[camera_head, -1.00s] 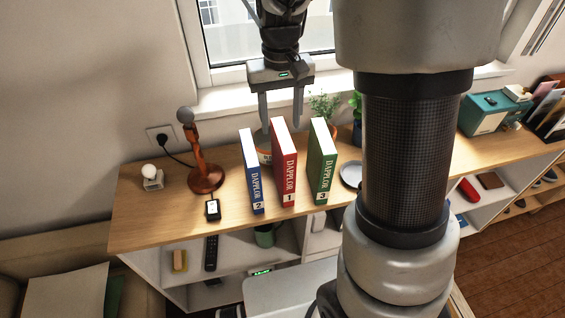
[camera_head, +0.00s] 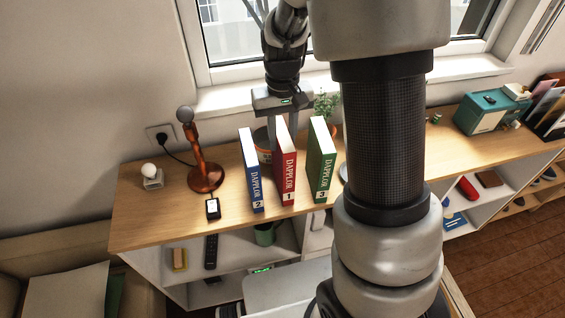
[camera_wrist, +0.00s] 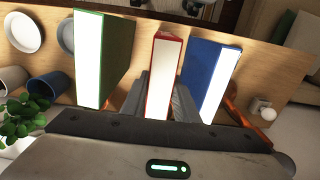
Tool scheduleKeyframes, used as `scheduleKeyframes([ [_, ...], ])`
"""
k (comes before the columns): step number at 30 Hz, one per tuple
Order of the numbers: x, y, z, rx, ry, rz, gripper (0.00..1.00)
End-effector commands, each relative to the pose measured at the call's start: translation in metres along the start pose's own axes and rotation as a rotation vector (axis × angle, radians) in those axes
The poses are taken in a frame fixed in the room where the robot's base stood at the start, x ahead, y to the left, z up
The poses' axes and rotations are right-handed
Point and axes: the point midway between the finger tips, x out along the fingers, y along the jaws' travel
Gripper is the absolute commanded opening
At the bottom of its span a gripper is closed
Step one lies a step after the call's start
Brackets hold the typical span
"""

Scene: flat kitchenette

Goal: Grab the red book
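The red book (camera_head: 287,170) stands upright on the wooden shelf top, between a blue book (camera_head: 251,175) and a green book (camera_head: 321,165). My gripper (camera_head: 282,128) is down at the red book's rear upper part, with one finger on each side of it. In the wrist view, the red book (camera_wrist: 164,75) lies between my two grey fingers (camera_wrist: 163,98). The fingers look close to its covers, but I cannot tell whether they press on it. The green book (camera_wrist: 103,55) is at left and the blue book (camera_wrist: 210,75) at right there.
A red-brown lamp (camera_head: 205,172), a small black device (camera_head: 213,208) and a white bulb-like item (camera_head: 151,175) stand left of the books. A potted plant (camera_head: 326,106) is behind. The wrist view shows cups (camera_wrist: 48,87) and plates (camera_wrist: 24,33) beyond the green book.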

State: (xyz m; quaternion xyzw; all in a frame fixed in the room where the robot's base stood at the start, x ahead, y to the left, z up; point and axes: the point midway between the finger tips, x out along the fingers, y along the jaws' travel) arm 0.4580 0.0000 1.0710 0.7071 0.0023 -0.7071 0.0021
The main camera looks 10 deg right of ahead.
Motion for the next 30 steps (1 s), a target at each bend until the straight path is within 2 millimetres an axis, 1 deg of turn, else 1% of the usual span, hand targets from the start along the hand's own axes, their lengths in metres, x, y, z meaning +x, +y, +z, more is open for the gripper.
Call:
scheduleKeyframes([
  [1,-0.0002,0.0000,-0.0001,0.000,0.000,0.000,0.18],
  [4,-0.0003,0.0000,-0.0001,0.000,0.000,0.000,0.01],
  [5,-0.0003,0.0000,-0.0001,0.000,0.000,0.000,0.00],
  [30,-0.0008,0.0000,-0.0004,0.000,0.001,0.000,0.00],
])
